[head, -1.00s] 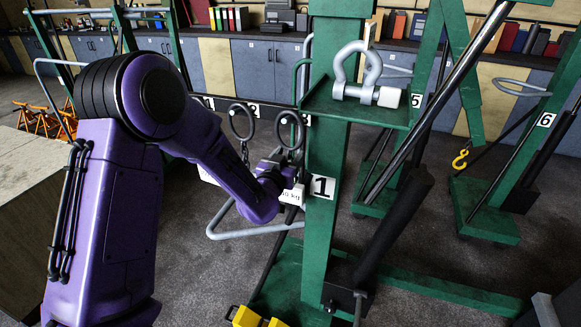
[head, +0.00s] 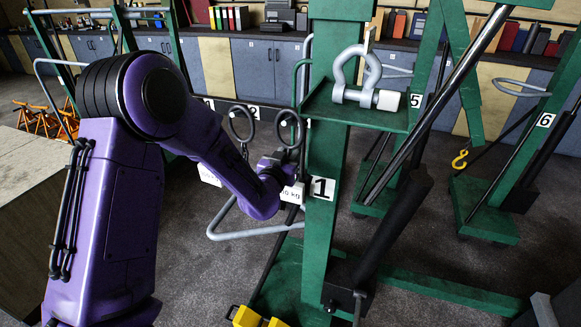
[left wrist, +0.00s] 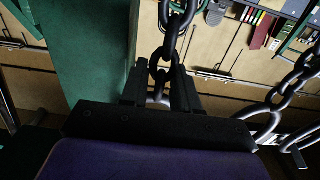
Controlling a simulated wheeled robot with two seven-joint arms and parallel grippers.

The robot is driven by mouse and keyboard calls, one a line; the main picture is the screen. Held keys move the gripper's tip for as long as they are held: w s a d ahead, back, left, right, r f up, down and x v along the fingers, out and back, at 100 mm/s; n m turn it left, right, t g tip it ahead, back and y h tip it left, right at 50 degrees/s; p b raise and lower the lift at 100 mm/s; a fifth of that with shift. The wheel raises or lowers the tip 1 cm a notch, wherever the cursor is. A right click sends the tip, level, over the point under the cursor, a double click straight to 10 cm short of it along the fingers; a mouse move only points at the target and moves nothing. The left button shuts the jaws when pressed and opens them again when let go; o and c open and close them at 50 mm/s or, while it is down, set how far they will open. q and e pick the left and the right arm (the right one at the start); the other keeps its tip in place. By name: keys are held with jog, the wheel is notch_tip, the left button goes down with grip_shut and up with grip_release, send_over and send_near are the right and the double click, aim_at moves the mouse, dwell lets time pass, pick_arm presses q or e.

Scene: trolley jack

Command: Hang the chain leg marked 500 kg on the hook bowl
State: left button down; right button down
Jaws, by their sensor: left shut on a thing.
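My left gripper (head: 280,160) is at the right one of two dark rings (head: 290,130) with chain hanging from them, beside the green post. In the left wrist view its fingers (left wrist: 160,78) are shut on a dark chain leg (left wrist: 170,45), with links above and a lighter link below. A white tag (head: 291,194) by the gripper is partly covered; only its end, "0 kg", reads. A second chain (left wrist: 290,90) hangs to the right in the wrist view. My right gripper is not in view.
The green post marked 1 (head: 322,189) stands just right of the gripper. Its shelf (head: 395,118) holds a grey shackle (head: 370,72). A grey bar handle (head: 250,232) juts out below the gripper. Other green frames stand behind and right.

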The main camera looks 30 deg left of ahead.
pick_arm(q)
jog(key=shift+r+p, duration=0.3)
jog(key=shift+r, duration=0.3)
jog(key=v, duration=0.7)
dwell(0.7)
jog(key=p+v, duration=0.2)
jog(key=v, duration=0.3)
dwell(0.5)
jog(key=shift+r, duration=0.1)
